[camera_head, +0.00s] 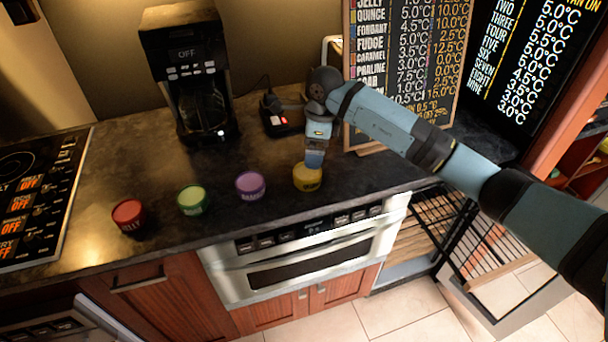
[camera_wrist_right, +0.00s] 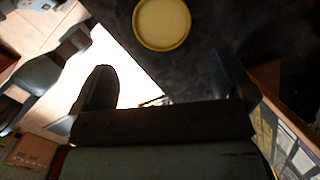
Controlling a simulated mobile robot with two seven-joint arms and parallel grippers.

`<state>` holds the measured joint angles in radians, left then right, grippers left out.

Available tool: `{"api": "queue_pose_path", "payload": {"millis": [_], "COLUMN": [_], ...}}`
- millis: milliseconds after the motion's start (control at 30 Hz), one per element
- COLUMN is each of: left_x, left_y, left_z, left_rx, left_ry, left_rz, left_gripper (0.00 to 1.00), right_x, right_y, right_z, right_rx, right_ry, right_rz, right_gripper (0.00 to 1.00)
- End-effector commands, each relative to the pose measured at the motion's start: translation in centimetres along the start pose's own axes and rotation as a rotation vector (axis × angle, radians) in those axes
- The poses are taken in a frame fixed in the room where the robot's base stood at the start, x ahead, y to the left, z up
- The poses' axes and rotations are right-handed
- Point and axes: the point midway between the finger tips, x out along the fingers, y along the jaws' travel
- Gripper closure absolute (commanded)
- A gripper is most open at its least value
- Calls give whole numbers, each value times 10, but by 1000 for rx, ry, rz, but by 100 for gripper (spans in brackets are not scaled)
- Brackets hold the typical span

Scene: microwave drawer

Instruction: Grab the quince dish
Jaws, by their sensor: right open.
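A small round yellow dish (camera_head: 308,178) stands on the dark counter, rightmost in a row of coloured dishes. Its lettering is too small to read; the chalkboard writes QUINCE in a yellowish colour. My right gripper (camera_head: 314,160) is just above the yellow dish and covers part of its back edge. In the right wrist view the pale yellow top of the dish (camera_wrist_right: 162,23) lies beyond the fingertips. There the right gripper (camera_wrist_right: 165,82) is open, with its fingers wide apart and nothing between them. My left gripper is not in view.
A purple dish (camera_head: 250,184), a green dish (camera_head: 193,200) and a red dish (camera_head: 129,214) stand left of it. A coffee maker (camera_head: 190,75) is behind. A chalkboard (camera_head: 405,50) stands behind my right arm. The steel microwave drawer (camera_head: 240,287) is below the counter edge.

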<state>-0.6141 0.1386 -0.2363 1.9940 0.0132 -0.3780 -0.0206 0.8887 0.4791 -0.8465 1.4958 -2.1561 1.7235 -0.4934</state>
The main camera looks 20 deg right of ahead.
Motion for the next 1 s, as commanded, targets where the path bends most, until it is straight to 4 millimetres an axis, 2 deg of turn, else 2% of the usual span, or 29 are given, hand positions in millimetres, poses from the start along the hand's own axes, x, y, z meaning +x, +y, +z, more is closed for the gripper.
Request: {"api": "queue_pose_path", "payload": {"millis": [100, 200, 433, 700, 1000], "left_x": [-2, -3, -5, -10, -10], "left_y": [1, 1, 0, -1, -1], "left_z": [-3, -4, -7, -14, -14], "left_rx": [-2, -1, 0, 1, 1], "left_ry": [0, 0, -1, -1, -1], "left_rz": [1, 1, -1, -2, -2], "left_gripper": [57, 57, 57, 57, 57], "right_x": [23, 37, 53, 91, 98], "right_y": [1, 1, 0, -2, -2], "right_z": [0, 1, 1, 3, 3], "right_rx": [0, 1, 0, 1, 0], "right_ry": [0, -1, -2, -3, -2], "right_rz": [4, 3, 3, 1, 0], "right_gripper": [0, 0, 0, 0, 0]}}
